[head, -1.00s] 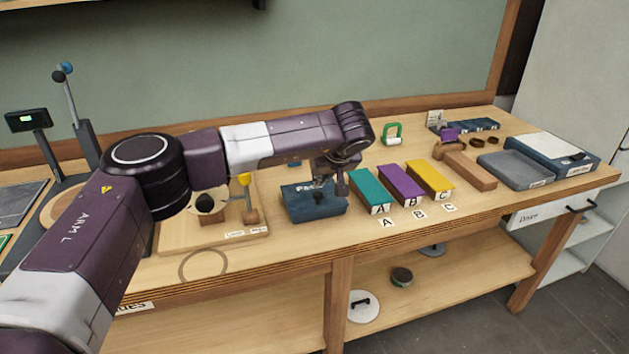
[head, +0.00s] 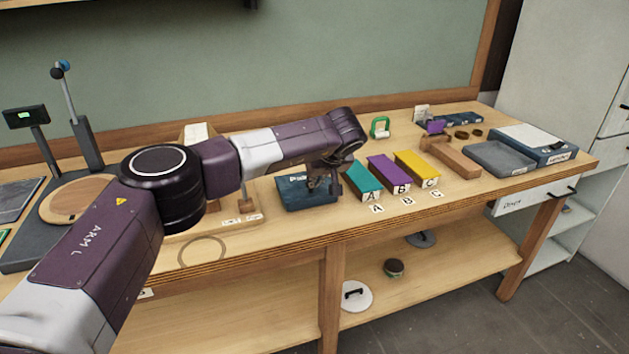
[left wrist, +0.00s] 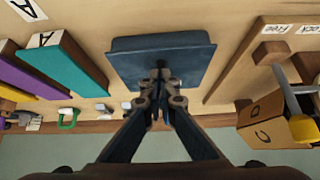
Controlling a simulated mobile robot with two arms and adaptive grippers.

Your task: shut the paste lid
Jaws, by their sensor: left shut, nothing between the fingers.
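The paste box (head: 292,193) is a dark blue box on the workbench, left of the teal block. Its label is partly covered by my left gripper. My left gripper (head: 325,188) is shut and empty, pointing down at the right part of the box. In the left wrist view the shut fingertips (left wrist: 160,76) overlap the near middle of the blue box (left wrist: 128,62). I cannot tell whether they touch it. How far the lid stands open or shut is not clear. My right gripper is not in view.
Teal (head: 361,179), purple (head: 389,173) and yellow (head: 416,169) blocks stand close to the right of the box. A wooden board (head: 215,226) with upright parts lies to its left. Grey trays (head: 500,158) sit farther right. A bare strip runs along the bench front.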

